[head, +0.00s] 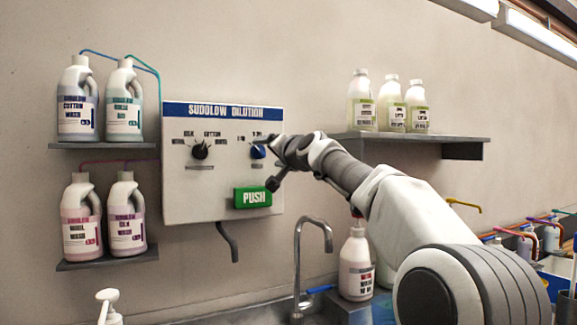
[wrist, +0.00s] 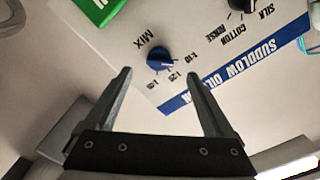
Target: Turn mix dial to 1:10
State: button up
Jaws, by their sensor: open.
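The blue mix dial (wrist: 159,59) is on the white dilution panel (wrist: 130,40), under the word MIX in the inverted wrist view. Ratio labels surround it, with 1:10 at its right; a pale pointer mark shows on it, but its exact setting is too small to tell. In the head view the dial (head: 257,152) sits at the panel's right, partly beside my gripper (head: 266,163). In the wrist view my gripper (wrist: 159,74) is open and empty, its fingertips to either side of the dial and apparently short of it.
A black selector dial (head: 200,151) is left on the panel. The green PUSH button (head: 252,197) is below the mix dial. Bottles stand on left shelves (head: 105,145) and a right shelf (head: 460,139) behind my arm. A tap (head: 314,222) rises below.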

jog(key=b+v, duration=0.5)
jog(key=v, duration=0.6)
